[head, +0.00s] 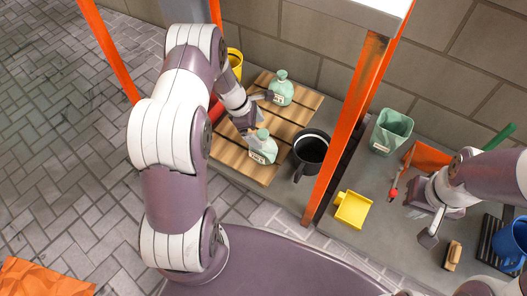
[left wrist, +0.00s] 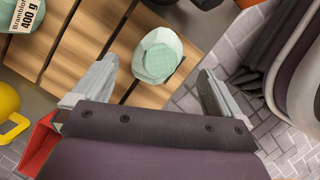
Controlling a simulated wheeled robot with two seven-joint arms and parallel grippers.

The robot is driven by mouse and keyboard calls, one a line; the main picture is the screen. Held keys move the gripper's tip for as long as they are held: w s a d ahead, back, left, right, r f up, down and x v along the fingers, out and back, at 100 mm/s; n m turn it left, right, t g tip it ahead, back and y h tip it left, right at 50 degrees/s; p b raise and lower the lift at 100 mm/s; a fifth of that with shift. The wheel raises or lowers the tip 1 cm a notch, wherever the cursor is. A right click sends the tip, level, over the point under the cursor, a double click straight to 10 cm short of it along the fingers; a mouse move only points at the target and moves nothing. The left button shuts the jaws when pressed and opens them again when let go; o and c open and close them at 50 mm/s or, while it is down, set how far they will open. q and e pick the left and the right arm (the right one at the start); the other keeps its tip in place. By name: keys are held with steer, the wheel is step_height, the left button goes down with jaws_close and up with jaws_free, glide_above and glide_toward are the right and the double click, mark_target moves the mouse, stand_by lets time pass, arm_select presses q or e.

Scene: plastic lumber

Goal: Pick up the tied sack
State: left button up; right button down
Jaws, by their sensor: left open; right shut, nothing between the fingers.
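Two mint-green tied sacks stand on a slatted wooden pallet (head: 238,166). The near sack (head: 262,151) is at the pallet's front edge, and the far sack (head: 281,91) is toward the wall. My left gripper (head: 261,114) is open and empty, above the pallet by the sacks. In the left wrist view the near sack (left wrist: 158,57) lies between and beyond the two open fingers, apart from them. The far sack (left wrist: 22,18), with a "400 g" label, is cut off at top left. My right gripper (head: 428,238) is shut and empty at the right.
A black bucket (head: 311,148) stands right beside the near sack. An orange post (head: 347,130) rises right of it. A yellow bucket (head: 235,64) is behind my left arm. A green bin (head: 391,132), yellow scoop (head: 352,210) and blue mug (head: 512,240) are at the right.

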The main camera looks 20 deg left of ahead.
mark_target(263, 138)
arm_select(q)
steer(key=b+x, duration=0.4)
steer(key=x, duration=0.1)
steer(key=shift+a, duration=0.15)
steer(key=shift+w+f, duration=0.1)
steer(key=shift+f, duration=0.1)
steer(key=shift+r, duration=0.2)
jaws_close()
